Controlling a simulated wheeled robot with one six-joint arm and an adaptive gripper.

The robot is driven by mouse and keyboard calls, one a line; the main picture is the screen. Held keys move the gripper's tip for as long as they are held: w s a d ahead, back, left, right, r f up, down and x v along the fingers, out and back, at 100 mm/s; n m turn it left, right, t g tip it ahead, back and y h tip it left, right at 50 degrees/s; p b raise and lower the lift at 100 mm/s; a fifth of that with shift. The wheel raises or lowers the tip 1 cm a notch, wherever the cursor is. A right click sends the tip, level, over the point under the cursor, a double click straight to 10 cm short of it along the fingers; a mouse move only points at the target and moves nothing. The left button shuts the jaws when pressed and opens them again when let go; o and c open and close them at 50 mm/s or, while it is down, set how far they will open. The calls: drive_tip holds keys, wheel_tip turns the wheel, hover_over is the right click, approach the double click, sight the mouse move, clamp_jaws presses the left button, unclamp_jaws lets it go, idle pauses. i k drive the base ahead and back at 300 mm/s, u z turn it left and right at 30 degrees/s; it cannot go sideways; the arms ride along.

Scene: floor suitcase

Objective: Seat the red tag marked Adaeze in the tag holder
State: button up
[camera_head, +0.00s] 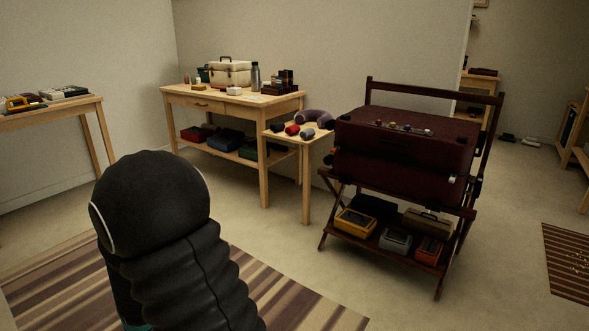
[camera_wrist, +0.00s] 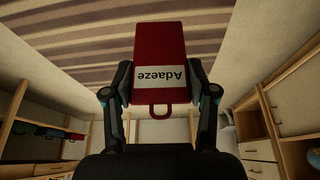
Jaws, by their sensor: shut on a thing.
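The red tag (camera_wrist: 159,45) has a white label reading Adaeze, upside down in the wrist view, and a red loop (camera_wrist: 160,110) at its lower end there. My gripper (camera_wrist: 160,84) is shut on the tag, with one finger on each side near the label. In the head view only my black arm (camera_head: 150,205) shows at the lower left; the gripper and tag do not show there. A dark red suitcase (camera_head: 405,158) lies on a dark wooden folding rack (camera_head: 372,85), with several small items on its top. I cannot make out the tag holder.
A small side table (camera_head: 292,137) with a neck pillow (camera_head: 313,117) stands left of the rack. A wooden table (camera_head: 180,97) with a cream case (camera_head: 229,72) is behind. The rack's lower shelf holds a yellow box (camera_head: 355,222) and others. Floor before the rack is clear.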

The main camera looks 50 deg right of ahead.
sight(450, 147)
drive_tip(key=z, duration=2.8)
